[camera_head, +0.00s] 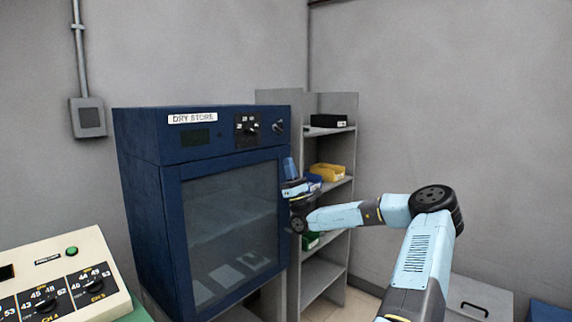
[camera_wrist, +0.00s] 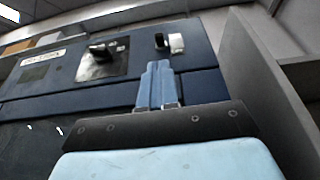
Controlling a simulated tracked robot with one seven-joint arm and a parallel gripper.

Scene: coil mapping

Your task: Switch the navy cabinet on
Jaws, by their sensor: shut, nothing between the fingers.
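The navy cabinet (camera_head: 140,205) stands left of centre, labelled DRY STORE (camera_head: 192,118), with its glass door closed. Its top panel has a dark display (camera_head: 196,137), a black knob on a marked plate (camera_head: 250,127) and a small switch (camera_head: 279,126) at the far right. In the wrist view, the knob (camera_wrist: 102,50) is at upper left; a black part (camera_wrist: 160,41) and a pale part (camera_wrist: 176,43) show near the switch's place. My gripper (camera_head: 289,163) is shut and empty by the cabinet's right front edge, below the switch. Its fingertips (camera_wrist: 157,66) also show in the wrist view.
Grey shelves (camera_head: 343,155) with a black bin (camera_head: 328,121), a yellow bin (camera_head: 328,171) and other bins stand close right of the cabinet. A beige control console (camera_head: 60,265) is at lower left. A grey box (camera_head: 480,295) stands at lower right.

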